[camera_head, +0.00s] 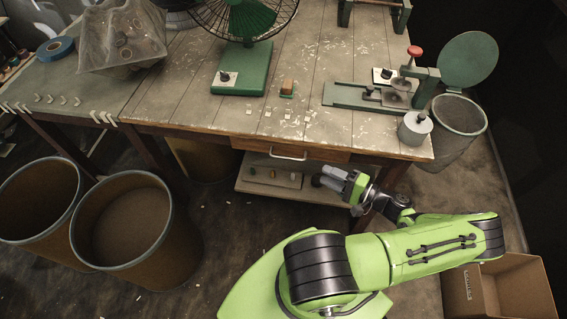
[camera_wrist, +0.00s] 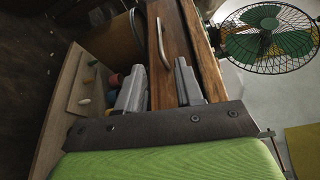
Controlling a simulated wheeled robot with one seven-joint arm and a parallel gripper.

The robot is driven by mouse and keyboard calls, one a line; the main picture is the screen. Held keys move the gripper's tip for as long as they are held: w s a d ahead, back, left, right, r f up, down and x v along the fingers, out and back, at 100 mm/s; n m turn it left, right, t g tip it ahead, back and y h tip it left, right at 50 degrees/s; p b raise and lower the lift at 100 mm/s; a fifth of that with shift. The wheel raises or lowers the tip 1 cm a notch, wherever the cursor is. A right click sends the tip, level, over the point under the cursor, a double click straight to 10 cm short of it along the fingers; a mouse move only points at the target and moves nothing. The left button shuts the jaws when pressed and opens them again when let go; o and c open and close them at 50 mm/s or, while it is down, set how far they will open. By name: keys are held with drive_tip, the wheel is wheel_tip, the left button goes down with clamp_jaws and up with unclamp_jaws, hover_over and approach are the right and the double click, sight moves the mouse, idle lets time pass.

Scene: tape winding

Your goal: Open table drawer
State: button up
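The wooden table drawer (camera_head: 325,155) is set under the front edge of the workbench and looks shut. Its pale curved handle (camera_head: 288,156) is on the drawer front. In the wrist view the drawer front (camera_wrist: 163,88) runs up the middle, with the handle (camera_wrist: 164,45) beyond my fingertips. My gripper (camera_head: 335,178) is below and to the right of the handle in the head view. In the wrist view my gripper (camera_wrist: 160,78) is open and empty, its two grey fingers apart. The fingers do not reach the handle.
A lower shelf (camera_head: 262,185) with small items lies under the drawer. Two brown bins (camera_head: 135,225) stand at left, and a cardboard box (camera_head: 510,285) is at lower right. A green fan (camera_head: 243,75) and a green-based device (camera_head: 350,95) stand on the workbench (camera_head: 180,85).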

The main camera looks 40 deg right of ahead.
sight(288, 158)
drive_tip(key=b+x, duration=0.1)
drive_tip(key=x, duration=1.3)
drive_tip(key=shift+w+a+f+b, duration=0.1)
drive_tip(key=shift+w+a+b, duration=0.1)
drive_tip(key=shift+w+b, duration=0.15)
clamp_jaws()
